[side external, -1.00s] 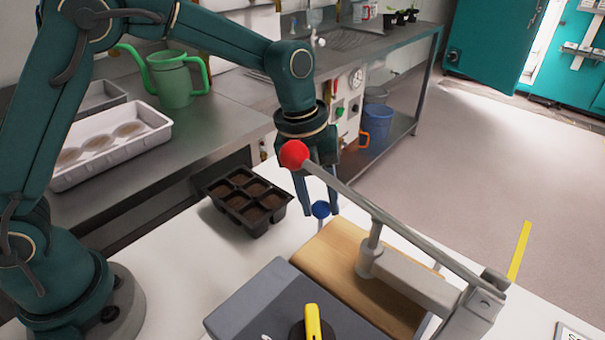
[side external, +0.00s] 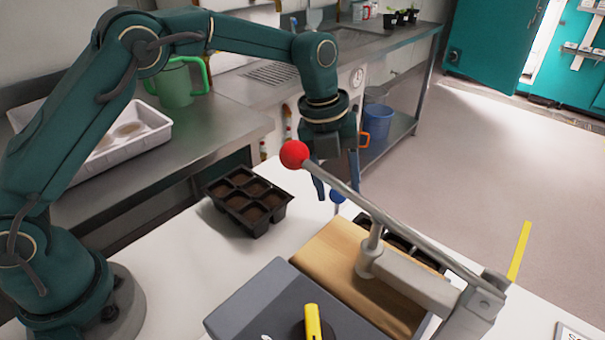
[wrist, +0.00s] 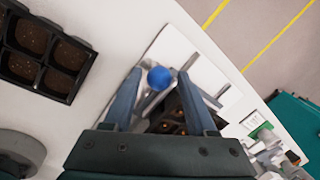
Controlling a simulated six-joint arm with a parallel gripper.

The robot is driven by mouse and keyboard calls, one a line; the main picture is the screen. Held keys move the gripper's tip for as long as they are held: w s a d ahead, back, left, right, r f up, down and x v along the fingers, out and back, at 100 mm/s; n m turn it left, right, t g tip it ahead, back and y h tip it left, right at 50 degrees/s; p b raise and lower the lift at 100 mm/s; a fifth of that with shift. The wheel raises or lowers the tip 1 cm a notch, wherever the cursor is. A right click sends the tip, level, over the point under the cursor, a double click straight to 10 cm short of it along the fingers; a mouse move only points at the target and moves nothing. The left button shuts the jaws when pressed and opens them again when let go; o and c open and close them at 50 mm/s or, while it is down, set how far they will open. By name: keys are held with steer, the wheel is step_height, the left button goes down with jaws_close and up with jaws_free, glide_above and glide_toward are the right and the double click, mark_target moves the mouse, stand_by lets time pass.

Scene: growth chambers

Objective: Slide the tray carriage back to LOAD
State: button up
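The carriage's blue knob (side external: 337,196) stands between the fingers of my gripper (side external: 338,188). In the wrist view, the blue knob (wrist: 160,78) sits between the spread fingertips of my gripper (wrist: 159,72), with a slim gap seeming to show on each side. A dark tray with cells (side external: 400,238) shows partly behind the wooden block; it also shows between my fingers in the wrist view (wrist: 172,118). The block and the lever hide most of the carriage and its track in the side view. I can read no LOAD mark.
A lever with a red ball (side external: 294,154) rises close in front of my gripper, over the wooden block (side external: 335,265). A black soil-filled cell tray (side external: 207,190) lies left on the white table. A grey box with a yellow-handled switch (side external: 313,322) stands in front.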

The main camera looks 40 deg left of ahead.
stand_by(0.3)
steer(key=shift+s+a+r, duration=0.1)
steer(key=shift+a+r, duration=0.05)
steer(key=shift+r, duration=0.7)
steer(key=shift+s+a+r, duration=0.1)
steer(key=shift+a+r, duration=0.05)
steer(key=shift+r, duration=0.7)
steer(key=shift+s+a+r, duration=0.1)
steer(key=shift+a+r, duration=0.05)
steer(key=shift+r, duration=0.7)
steer(key=shift+w+d, duration=0.1)
steer(key=c, duration=0.7)
steer(key=shift+s+d+f+h, duration=0.3)
steer(key=shift+f, duration=0.1)
jaws_close()
steer(key=s+a+r+n+t+h, duration=0.3)
steer(key=s+a+r+n, duration=0.3)
steer(key=s+n, duration=0.4)
steer(key=w+d+f, duration=0.4)
steer(key=w+f, duration=0.3)
steer(key=f, duration=0.2)
steer(key=shift+w+d+f, duration=0.2)
steer(key=shift+w+d, duration=0.05)
steer(key=shift+d, duration=0.1)
